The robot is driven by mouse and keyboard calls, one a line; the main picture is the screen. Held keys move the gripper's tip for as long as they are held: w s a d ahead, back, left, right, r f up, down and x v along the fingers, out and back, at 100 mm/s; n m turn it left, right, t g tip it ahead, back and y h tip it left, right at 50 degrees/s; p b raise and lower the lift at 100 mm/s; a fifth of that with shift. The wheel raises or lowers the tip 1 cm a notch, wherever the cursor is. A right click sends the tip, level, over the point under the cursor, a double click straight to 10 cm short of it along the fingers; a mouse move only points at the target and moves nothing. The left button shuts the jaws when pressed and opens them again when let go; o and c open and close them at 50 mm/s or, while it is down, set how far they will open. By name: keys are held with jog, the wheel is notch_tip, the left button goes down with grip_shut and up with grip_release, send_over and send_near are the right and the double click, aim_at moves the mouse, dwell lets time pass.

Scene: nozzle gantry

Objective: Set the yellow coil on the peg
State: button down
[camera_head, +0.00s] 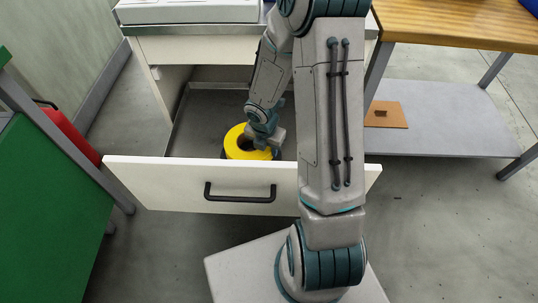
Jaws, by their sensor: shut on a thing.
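The yellow coil (236,147) is a thick ring with a dark hole, inside an open drawer (190,132), near its front panel. My gripper (265,143) reaches down into the drawer and is shut on the right side of the coil's ring. The fingertips are small and partly hidden, and I cannot tell whether the coil is lifted off the drawer floor. A brown board with a small upright stub (381,113), which may be the peg, sits on the grey lower shelf of the wooden table at right.
The drawer's white front (160,180) with a black handle stands between the coil and my base. The wooden table (450,22) has metal legs around its lower shelf (440,130). A green surface (50,210) and a red container (72,135) are at left.

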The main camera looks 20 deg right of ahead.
jog(key=shift+f+b, duration=1.25)
jog(key=shift+f, duration=0.65)
jog(key=c, duration=1.2)
grip_release()
jog(key=shift+f, duration=0.15)
jog(key=shift+o, duration=0.2)
